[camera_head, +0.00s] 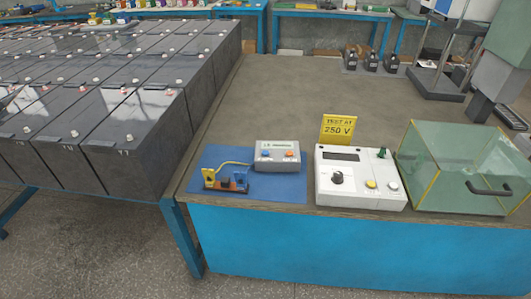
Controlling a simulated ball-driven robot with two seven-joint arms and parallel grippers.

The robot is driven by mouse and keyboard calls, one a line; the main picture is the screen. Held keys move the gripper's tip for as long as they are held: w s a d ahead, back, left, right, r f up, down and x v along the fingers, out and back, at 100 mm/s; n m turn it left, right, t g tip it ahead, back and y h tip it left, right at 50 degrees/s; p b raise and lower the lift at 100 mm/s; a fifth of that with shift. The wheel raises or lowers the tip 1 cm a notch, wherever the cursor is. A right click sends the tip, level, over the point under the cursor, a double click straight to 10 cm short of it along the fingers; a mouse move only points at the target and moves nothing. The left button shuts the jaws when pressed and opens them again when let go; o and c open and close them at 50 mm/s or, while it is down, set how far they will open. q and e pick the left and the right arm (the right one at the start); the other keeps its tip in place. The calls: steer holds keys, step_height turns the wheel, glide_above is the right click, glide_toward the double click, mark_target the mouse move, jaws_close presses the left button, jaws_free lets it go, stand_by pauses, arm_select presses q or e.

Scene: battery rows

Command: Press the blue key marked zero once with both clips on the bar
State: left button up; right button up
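A small light-grey meter box (277,149) stands on a blue mat (280,190) at the near left of the brown bench. Its front has a blue key (267,155) at left and an orange key (289,155) at right. Any marks on the keys are too small to read. Left of the box a short bar (226,187) lies on the mat. Neither of my grippers is in view.
A white tester (360,185) with a yellow "TEST AT 250 V" sign (338,128) stands right of the mat, beside a clear box with a handle (465,170). Rows of dark batteries (135,135) fill the left. The bench middle (290,100) is clear.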

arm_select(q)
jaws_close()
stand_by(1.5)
